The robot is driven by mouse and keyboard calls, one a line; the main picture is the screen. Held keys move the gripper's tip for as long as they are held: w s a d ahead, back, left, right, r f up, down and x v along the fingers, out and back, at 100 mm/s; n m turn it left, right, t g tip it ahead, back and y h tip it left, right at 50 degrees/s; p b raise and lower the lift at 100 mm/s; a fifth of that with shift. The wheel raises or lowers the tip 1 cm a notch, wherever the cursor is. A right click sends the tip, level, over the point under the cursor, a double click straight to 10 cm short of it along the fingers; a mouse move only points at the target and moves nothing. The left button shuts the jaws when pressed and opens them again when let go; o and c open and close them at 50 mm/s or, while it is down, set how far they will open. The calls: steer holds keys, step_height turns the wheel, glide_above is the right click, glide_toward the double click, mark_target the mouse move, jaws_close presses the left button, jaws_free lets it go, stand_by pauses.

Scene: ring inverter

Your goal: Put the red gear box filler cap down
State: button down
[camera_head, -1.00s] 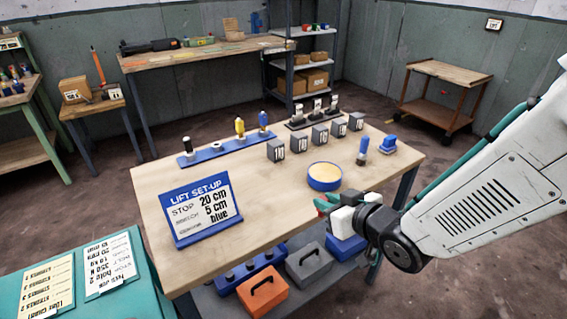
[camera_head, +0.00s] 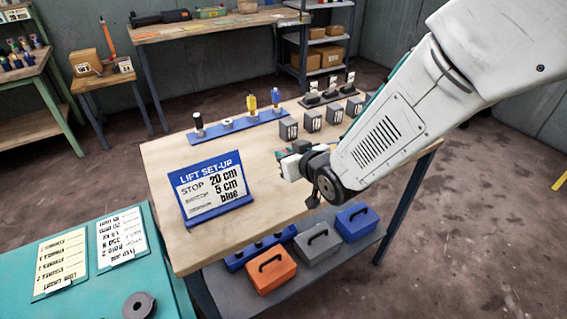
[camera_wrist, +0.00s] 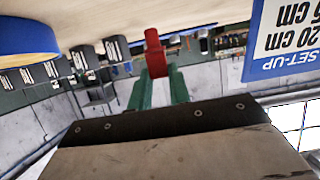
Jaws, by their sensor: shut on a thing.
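The red gear box filler cap (camera_wrist: 155,54) shows in the wrist view as a red piece between the tips of my gripper's green fingers. My gripper (camera_wrist: 158,74) is shut on it. In the head view my gripper (camera_head: 285,153) is over the middle of the wooden workbench (camera_head: 265,215), to the right of the lift set-up sign. The cap is mostly hidden there. I cannot tell how high it is above the top.
The sign (camera_head: 212,188) stands at the bench's left front. A blue rack (camera_head: 235,124) and several grey blocks (camera_head: 312,120) stand at the back. A blue-rimmed round dish (camera_wrist: 25,38) shows in the wrist view; my arm hides it from the head camera. The front middle is clear.

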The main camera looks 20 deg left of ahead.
steer(key=shift+f, duration=1.8)
steer(key=shift+f, duration=0.15)
steer(key=c, duration=1.3)
jaws_free()
steer(key=shift+s+d+r, duration=0.2)
steer(key=shift+r, duration=0.1)
steer(key=v, duration=1.1)
steer(key=shift+d, duration=0.2)
steer(key=shift+s+r, duration=0.1)
